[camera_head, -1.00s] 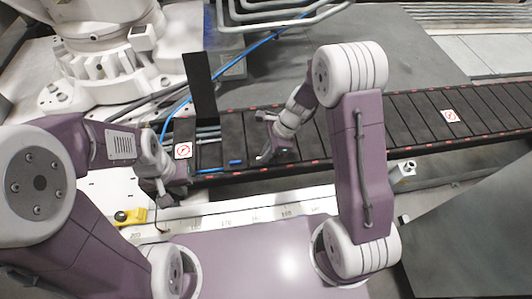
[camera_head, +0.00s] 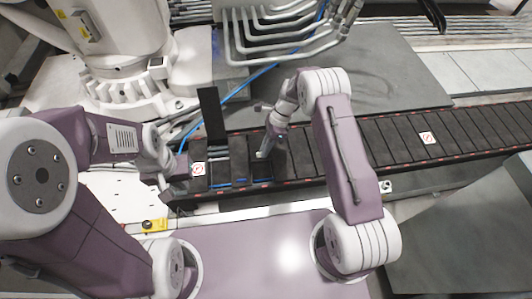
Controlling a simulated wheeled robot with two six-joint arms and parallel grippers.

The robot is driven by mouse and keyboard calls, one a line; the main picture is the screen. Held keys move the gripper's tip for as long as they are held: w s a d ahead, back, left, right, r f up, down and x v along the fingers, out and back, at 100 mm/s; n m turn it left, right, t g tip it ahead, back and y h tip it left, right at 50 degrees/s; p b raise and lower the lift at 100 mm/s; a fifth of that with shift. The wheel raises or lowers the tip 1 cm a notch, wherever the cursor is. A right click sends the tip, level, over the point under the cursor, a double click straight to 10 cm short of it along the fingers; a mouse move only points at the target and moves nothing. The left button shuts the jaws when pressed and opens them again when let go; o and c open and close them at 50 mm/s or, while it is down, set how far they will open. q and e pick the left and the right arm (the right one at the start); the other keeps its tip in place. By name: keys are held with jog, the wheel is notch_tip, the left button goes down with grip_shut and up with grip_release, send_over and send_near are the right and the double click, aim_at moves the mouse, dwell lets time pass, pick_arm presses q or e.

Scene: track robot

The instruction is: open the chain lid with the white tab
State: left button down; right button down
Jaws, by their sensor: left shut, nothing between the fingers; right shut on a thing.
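The black cable chain (camera_head: 385,143) runs across the view, with dark lids side by side. One lid (camera_head: 211,112) at its left part stands upright, and the slot below it is uncovered. My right gripper (camera_head: 268,151) is over the chain, right of that lid, and shut on a dark lid (camera_head: 279,160) that looks tilted up. A small whitish bit shows at its fingertips; I cannot tell whether it is the white tab. Blue shows inside the chain beside it. My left gripper (camera_head: 174,172) is shut and empty at the chain's left end, its fingertips partly hidden.
A large white robot base (camera_head: 130,85) stands behind the chain at the left. Bent grey pipes (camera_head: 270,50) and a blue cable (camera_head: 245,82) lie behind it. White labels mark two lids (camera_head: 198,169) (camera_head: 428,138). A yellow item (camera_head: 153,226) sits in front.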

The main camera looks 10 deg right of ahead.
jog(key=shift+w+r, duration=0.6)
jog(key=shift+w, duration=0.3)
jog(key=c, duration=1.6)
grip_release()
jog(key=shift+o, duration=0.2)
jog(key=shift+w+f, duration=0.2)
jog(key=shift+s, duration=0.2)
jog(key=shift+r, duration=0.15)
jog(key=p+v, duration=0.2)
jog(key=v, duration=0.6)
jog(key=shift+d+r, duration=0.15)
jog(key=shift+r, duration=0.25)
